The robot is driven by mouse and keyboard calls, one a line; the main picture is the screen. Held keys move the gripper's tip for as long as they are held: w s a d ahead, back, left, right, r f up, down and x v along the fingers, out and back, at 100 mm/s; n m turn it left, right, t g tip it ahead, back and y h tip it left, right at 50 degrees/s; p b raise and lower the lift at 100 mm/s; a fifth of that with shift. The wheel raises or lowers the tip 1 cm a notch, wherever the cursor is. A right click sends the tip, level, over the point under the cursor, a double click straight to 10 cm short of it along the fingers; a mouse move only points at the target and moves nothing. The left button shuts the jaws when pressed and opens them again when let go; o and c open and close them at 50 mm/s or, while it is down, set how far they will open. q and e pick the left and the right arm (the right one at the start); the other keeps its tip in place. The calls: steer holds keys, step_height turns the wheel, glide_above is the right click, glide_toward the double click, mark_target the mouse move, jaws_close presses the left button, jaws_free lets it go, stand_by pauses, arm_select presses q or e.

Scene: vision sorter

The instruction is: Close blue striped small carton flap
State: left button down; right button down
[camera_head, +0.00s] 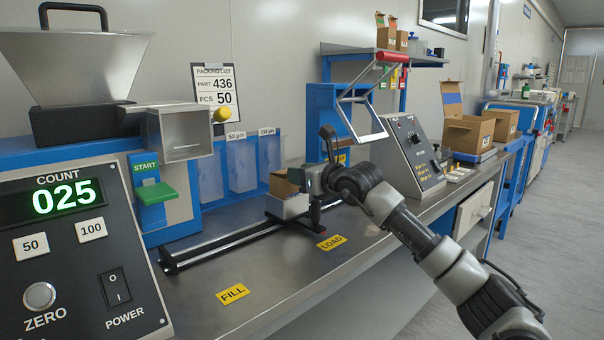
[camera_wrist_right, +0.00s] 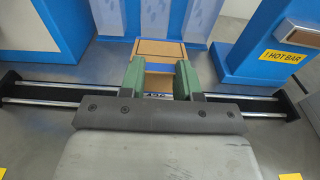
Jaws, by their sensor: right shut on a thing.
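A small brown carton (camera_head: 283,185) sits in a pale holder on the rail carriage, left of my right gripper (camera_head: 314,182). In the right wrist view the carton (camera_wrist_right: 160,48) shows a brown top panel with thin blue edging, between and beyond the green finger pads. My right gripper (camera_wrist_right: 159,80) is shut on this carton, with one pad at each side. The fingers hide part of it; I cannot tell how its flaps lie. My left gripper is not in view.
The rail (camera_head: 215,246) runs along the steel bench past the FILL (camera_head: 233,294) and LOAD (camera_head: 331,242) labels. A blue hot-bar sealer (camera_head: 322,115) stands behind. Another open carton (camera_head: 468,133), with a raised blue-marked flap, stands farther right beyond the control box (camera_head: 408,155).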

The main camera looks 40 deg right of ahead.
steer(key=shift+w+f, duration=0.1)
steer(key=shift+f, duration=0.4)
steer(key=c, duration=1.1)
jaws_free()
steer(key=o, duration=0.3)
steer(key=shift+w, duration=0.1)
steer(key=shift+o, duration=0.2)
steer(key=shift+r, duration=0.15)
steer(key=s+d+r, duration=0.1)
steer(key=s, duration=0.9)
steer(key=shift+s+d+r+b, duration=0.15)
steer(key=shift+s+d+b, duration=0.1)
steer(key=shift+s+b, duration=0.15)
